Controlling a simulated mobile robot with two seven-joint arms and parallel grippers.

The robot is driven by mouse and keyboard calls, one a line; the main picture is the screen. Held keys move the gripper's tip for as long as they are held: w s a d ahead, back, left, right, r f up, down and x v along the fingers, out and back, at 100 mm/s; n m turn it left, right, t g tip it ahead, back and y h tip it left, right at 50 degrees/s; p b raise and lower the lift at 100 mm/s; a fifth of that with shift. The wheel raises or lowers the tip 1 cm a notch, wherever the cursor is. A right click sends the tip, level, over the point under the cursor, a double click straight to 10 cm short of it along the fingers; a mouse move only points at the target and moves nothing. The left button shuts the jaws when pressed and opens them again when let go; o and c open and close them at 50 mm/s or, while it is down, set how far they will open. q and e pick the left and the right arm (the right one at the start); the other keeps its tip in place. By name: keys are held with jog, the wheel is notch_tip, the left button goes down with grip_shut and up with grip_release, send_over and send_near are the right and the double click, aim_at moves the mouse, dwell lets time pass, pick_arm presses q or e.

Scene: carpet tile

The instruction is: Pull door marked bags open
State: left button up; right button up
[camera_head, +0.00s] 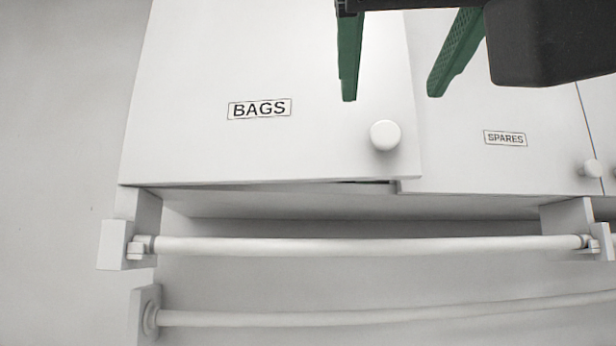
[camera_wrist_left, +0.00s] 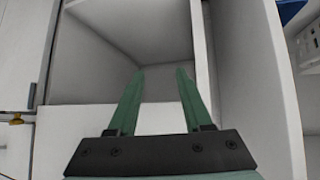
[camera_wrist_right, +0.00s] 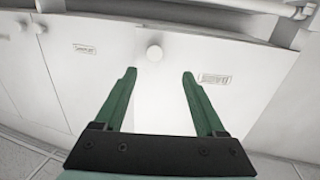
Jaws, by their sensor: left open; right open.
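The white door marked BAGS (camera_head: 200,150) is at the left in the head view, with a round white knob (camera_head: 385,136) near its lower right corner. Its lower right edge stands slightly proud of the SPARES door, with a thin dark gap below. My right gripper (camera_head: 390,98) is open and empty above the knob in the head view. In the right wrist view the knob (camera_wrist_right: 154,53) shows just beyond and between the fingertips (camera_wrist_right: 159,71), apart from them. My left gripper (camera_wrist_left: 160,71) is open and empty, pointing toward a pale open compartment (camera_wrist_left: 110,55), outside the head view.
The door marked SPARES (camera_head: 470,165) adjoins on the right, with its own knob (camera_head: 590,168). Two white horizontal rails (camera_head: 360,246) cross below the doors. Plain wall (camera_head: 60,120) lies left. A blue item (camera_wrist_left: 290,10) shows at the left wrist view's upper right.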

aim_at(386, 130)
jog(key=shift+m+h, duration=0.3)
jog(key=shift+h, duration=0.1)
jog(key=p+x, duration=0.1)
jog(key=x, duration=0.2)
jog(key=p+x, duration=0.2)
jog(key=x, duration=0.2)
jog(key=r+p+x, duration=0.1)
jog(key=x, duration=0.2)
jog(key=shift+d, duration=0.4)
jog(key=shift+w+f, duration=0.15)
jog(key=shift+w, duration=0.35)
grip_shut()
dwell(0.3)
